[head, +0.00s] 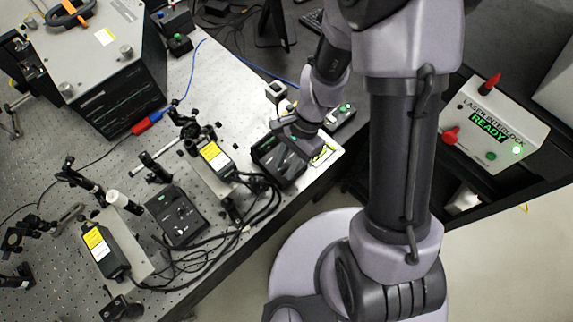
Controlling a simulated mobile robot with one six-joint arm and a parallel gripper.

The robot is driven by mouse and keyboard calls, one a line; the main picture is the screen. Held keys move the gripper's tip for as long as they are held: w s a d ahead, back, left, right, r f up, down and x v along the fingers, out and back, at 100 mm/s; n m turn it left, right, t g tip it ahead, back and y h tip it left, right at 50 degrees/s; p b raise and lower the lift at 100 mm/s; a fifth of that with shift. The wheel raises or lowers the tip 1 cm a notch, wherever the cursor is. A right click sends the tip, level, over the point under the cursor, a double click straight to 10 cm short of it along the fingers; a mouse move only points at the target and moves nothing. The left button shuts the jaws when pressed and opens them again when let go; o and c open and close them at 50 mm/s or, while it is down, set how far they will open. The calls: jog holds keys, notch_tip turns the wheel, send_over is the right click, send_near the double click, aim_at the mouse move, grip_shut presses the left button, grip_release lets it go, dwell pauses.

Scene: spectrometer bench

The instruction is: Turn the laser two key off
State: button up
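A black control box (279,162) sits near the bench's right edge. My gripper (291,139) is low over its far right side. The gripper and wrist hide much of its face, so I cannot see a key there or tell whether the fingers touch it. A second black control box (177,216) stands to the left with a small green display and knobs. No label tells me which box is laser two. Whether my gripper is open or shut does not show.
Two yellow-labelled laser heads (213,157) (99,246) and black cables (262,205) lie near the boxes. Optics posts stand at left. A large metal-topped instrument (100,60) is at the back left. A white laser interlock box (487,125) at right shows green READY.

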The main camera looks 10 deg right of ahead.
grip_shut()
jog(key=shift+n, duration=0.3)
jog(key=n+g+h+p, duration=0.1)
jog(key=n, duration=0.2)
jog(key=shift+w+a, duration=0.1)
jog(key=shift+a, duration=0.05)
jog(key=n+h+p, duration=0.1)
jog(key=n, duration=0.2)
jog(key=shift+a+n+g, duration=0.15)
jog(key=shift+n+g, duration=0.15)
jog(key=shift+n, duration=0.1)
jog(key=n+h+p, duration=0.1)
jog(key=n+h, duration=0.1)
jog(key=n, duration=0.3)
jog(key=shift+a+p, duration=0.2)
jog(key=shift+p, duration=0.2)
jog(key=n+h, duration=0.2)
jog(key=n, duration=0.3)
jog(key=shift+a+p, duration=0.15)
jog(key=shift+p, duration=0.25)
jog(key=shift+n, duration=0.4)
